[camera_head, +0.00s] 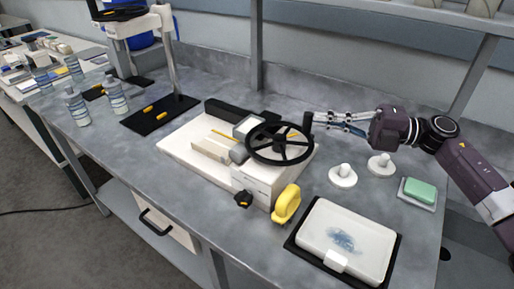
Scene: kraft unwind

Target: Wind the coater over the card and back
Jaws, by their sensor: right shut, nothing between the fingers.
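The coater is a white machine with a flat bed (180,143) and a large black handwheel (281,143) at its right. A dark upright crank handle (308,121) stands on the far right part of the wheel's rim. My right gripper (317,119) reaches in from the right, with its fingertips right beside this handle. It is shut with nothing held; I cannot tell whether it touches the handle. A cream flat piece (211,147) lies on the bed, and I cannot tell whether it is the card. The wheel hides part of the machine. My left gripper is out of view.
A yellow handle-shaped object (286,204) stands by the coater's front right. A white pad on a black tray (396,250), two white knobbed weights (343,176) and a green block (419,190) lie right. Bottles (77,105) and a stand (168,60) are left. Bench front left is clear.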

